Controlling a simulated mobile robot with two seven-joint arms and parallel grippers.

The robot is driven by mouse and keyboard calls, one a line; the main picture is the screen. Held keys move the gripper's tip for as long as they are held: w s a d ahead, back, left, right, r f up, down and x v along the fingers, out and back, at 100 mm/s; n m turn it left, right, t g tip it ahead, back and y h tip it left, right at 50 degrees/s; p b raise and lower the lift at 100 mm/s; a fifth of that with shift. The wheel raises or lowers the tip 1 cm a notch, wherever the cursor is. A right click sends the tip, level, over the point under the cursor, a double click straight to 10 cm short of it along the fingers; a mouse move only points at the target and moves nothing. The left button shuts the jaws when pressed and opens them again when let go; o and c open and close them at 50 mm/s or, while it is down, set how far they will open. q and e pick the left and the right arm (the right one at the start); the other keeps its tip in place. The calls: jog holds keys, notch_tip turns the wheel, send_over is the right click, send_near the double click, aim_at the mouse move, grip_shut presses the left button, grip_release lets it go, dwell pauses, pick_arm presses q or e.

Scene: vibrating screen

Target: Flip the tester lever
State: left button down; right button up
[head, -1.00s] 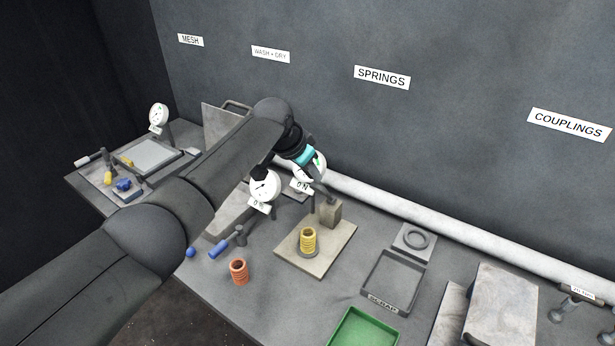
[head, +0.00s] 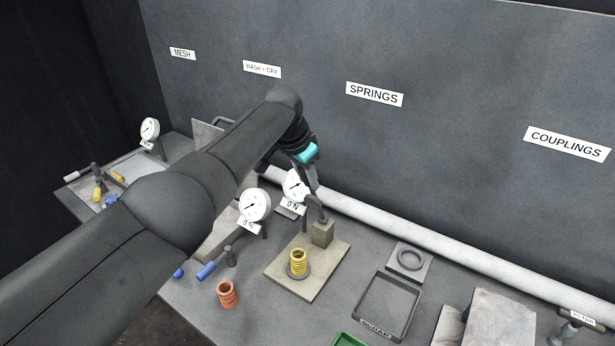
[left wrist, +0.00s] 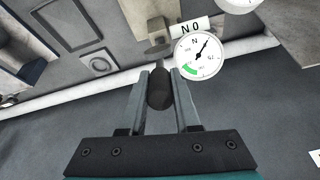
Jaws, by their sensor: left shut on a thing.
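The spring tester has a flat tan base plate (head: 325,270) and a grey block (head: 322,234) at its back. A yellow spring (head: 298,260) stands upright on the plate, in front of the block. My left gripper (head: 318,203) is above the block. In the left wrist view, its two fingers (left wrist: 160,72) are closed around the dark lever handle (left wrist: 160,90). The gauge reading "0 N" (head: 295,186) is beside the fingers; it also shows in the left wrist view (left wrist: 199,56). The lever's lower end is hard to make out. My right gripper is not in view.
A second dial gauge (head: 255,205) stands left of the tester. A grey scrap tray (head: 388,305) is to the right. A white pipe (head: 400,225) runs along the wall.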

pick_arm(q)
jog(key=c, duration=0.6)
grip_release()
jog(key=shift+r, duration=0.1)
jog(key=shift+p+v, duration=0.4)
jog(key=shift+v, duration=0.55)
jog(key=b+v, duration=0.1)
jog(key=v, duration=1.2)
